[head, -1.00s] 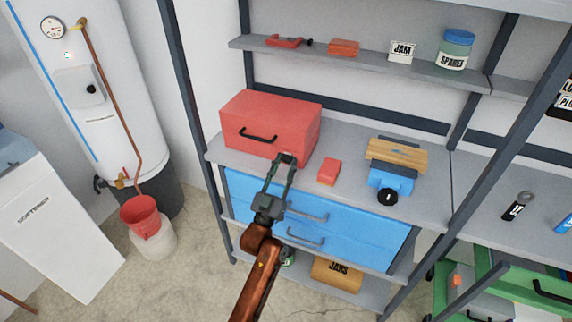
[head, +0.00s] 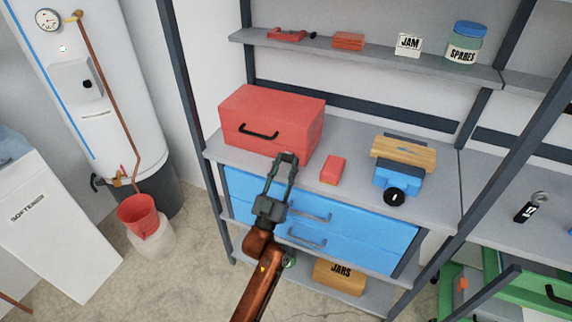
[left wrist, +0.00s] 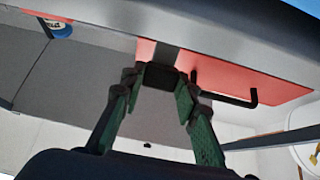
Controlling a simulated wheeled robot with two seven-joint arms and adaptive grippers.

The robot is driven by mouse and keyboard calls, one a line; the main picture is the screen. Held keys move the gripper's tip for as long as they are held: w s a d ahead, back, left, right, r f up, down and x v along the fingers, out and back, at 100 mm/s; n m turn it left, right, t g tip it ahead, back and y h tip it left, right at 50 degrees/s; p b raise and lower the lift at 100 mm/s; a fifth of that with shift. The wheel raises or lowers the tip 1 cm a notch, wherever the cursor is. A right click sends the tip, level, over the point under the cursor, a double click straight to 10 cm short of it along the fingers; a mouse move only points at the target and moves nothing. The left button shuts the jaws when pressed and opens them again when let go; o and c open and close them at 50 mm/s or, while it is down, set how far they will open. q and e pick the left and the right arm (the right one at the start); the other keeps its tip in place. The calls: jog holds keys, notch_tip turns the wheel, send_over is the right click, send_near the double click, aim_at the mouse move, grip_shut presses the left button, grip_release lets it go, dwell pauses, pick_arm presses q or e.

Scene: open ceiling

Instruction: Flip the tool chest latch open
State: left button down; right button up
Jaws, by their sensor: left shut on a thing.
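The red tool chest (head: 262,112) sits on the grey shelf at the left, lid down, with a black handle (head: 258,132) on its front. It also shows in the left wrist view (left wrist: 220,77). My left gripper (head: 287,159) is at the lower right of the chest's front face. In the left wrist view its green-padded fingers (left wrist: 160,80) close on a small dark latch (left wrist: 161,73), with a dark strip running up the red face beside it. The fingertips hide part of the latch in the head view. My right gripper is not in view.
A small red box (head: 333,169) lies on the shelf (head: 350,150) right of my gripper. A blue tool with a wooden block (head: 404,152) stands further right. Blue drawers (head: 350,235) with grey handles are below. An upright post (head: 185,100) stands left.

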pick_arm(q)
jog(key=c, duration=1.5)
grip_release()
jog(key=shift+f, duration=0.1)
jog(key=v, duration=1.2)
